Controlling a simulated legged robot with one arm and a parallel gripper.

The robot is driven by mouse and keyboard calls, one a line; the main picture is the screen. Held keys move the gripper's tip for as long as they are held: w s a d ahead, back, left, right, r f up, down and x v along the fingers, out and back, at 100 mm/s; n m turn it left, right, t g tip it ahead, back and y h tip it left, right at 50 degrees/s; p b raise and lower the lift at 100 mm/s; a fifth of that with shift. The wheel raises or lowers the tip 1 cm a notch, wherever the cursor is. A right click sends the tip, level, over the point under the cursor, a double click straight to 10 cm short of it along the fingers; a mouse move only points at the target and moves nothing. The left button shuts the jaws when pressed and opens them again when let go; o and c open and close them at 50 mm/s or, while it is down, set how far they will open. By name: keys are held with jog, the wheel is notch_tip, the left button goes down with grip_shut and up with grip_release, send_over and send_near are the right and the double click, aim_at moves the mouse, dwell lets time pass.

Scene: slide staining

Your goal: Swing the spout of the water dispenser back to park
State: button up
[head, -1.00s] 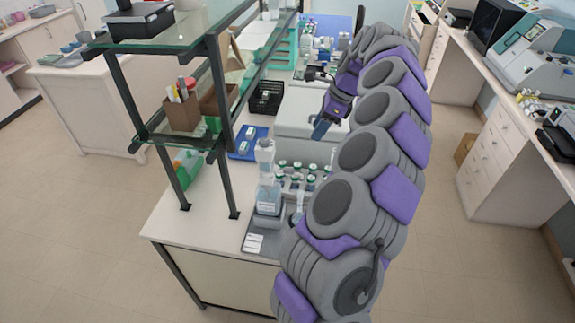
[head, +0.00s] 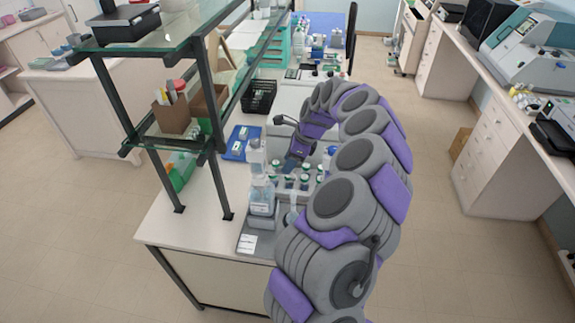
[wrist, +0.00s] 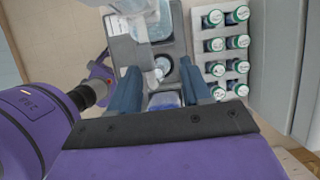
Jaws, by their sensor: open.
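The water dispenser (head: 262,190) stands near the bench's front end, a clear labelled bottle with a pale head. In the wrist view its pale spout (wrist: 150,76) reaches down between my fingers, over a grey tray with a round opening. My gripper (head: 292,164) is beside the dispenser's upper part, pointing down. In the wrist view my gripper (wrist: 160,90) is open, its two blue fingers on either side of the spout with gaps showing. I cannot tell whether a finger touches the spout. The spout's tip is hard to make out in the head view.
Several green-capped bottles (wrist: 227,68) stand in rows just right of the fingers. A grey-white box (head: 290,95) is behind them. A glass-shelved rack (head: 220,150) rises left of the dispenser. A blue tray (head: 237,150) lies behind the dispenser. The floor at right is open.

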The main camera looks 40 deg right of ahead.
aim_at(277, 169)
jog(key=a+f, duration=0.1)
jog(key=a, duration=0.1)
jog(key=w+a+f, duration=0.1)
jog(key=shift+a+f, duration=0.35)
jog(key=shift+a, duration=0.05)
jog(key=shift+w+d, duration=0.1)
jog(key=shift+w, duration=0.3)
jog(key=shift+s+d+r, duration=0.35)
jog(key=shift+s+r, duration=0.15)
jog(key=shift+s, duration=0.2)
jog(key=c, duration=0.3)
jog(key=shift+d, duration=0.25)
jog(key=shift+c, duration=0.8)
jog(key=shift+w+d+f, duration=0.1)
jog(key=shift+d+f, duration=0.05)
jog(key=shift+d, duration=0.05)
jog(key=shift+c, duration=1.5)
jog(key=shift+a, duration=0.35)
grip_shut()
